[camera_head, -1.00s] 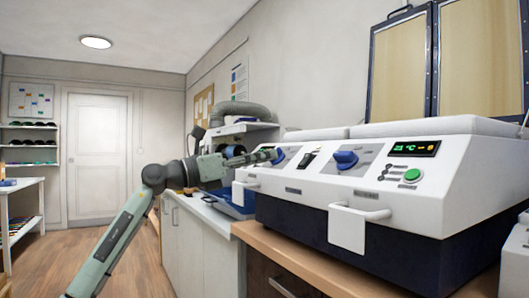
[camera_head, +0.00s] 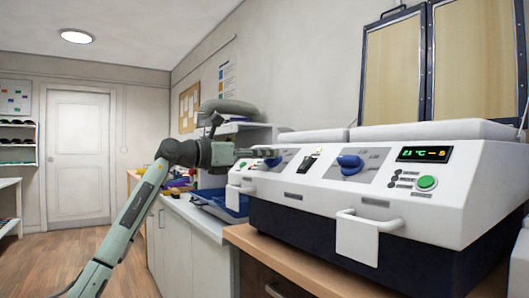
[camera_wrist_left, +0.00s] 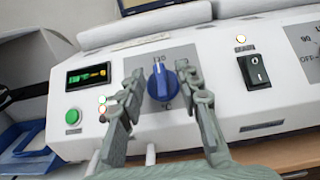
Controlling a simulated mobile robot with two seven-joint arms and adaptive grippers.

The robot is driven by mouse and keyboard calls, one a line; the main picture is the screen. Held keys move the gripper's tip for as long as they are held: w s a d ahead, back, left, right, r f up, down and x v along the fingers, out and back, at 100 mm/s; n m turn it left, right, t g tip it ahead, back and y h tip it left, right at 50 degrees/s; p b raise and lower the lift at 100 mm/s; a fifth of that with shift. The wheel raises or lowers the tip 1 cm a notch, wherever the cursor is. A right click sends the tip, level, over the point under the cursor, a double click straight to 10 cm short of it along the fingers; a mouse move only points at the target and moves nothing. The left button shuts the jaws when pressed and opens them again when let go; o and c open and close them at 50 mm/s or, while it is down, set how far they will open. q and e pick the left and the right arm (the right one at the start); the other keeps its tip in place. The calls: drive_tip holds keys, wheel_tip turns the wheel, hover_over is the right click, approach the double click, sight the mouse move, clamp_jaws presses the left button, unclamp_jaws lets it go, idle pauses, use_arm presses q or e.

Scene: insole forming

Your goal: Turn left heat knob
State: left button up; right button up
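The left heat knob is a blue knob (camera_head: 273,160) on the left of the white machine's (camera_head: 300,190) front panel. In the left wrist view the knob (camera_wrist_left: 161,83) points roughly up toward a "120" mark, with "°C" below it. My left gripper (camera_head: 256,153) is level and at the knob, hiding part of it in the head view. In the left wrist view its two fingers (camera_wrist_left: 160,78) are spread, one on each side of the knob, with a visible gap on both sides. How deep the fingertips reach around the knob is hard to tell. My right gripper is in neither view.
A black main switch (camera_wrist_left: 254,73) is just right of the knob; a display (camera_wrist_left: 88,76) and green button (camera_wrist_left: 73,116) are left of it. A second blue knob (camera_head: 350,164) and white handles (camera_head: 362,235) project from the machine. A blue tray (camera_head: 222,203) lies left of it.

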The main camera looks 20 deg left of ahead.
use_arm(q)
drive_tip(key=shift+w+d, duration=0.15)
drive_tip(key=shift+w, duration=0.05)
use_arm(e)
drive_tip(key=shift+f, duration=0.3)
use_arm(q)
drive_tip(key=shift+c, duration=0.3)
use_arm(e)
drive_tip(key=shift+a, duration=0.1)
use_arm(q)
clamp_jaws()
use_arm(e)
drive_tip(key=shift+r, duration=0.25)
use_arm(q)
drive_tip(key=shift+n, duration=0.3)
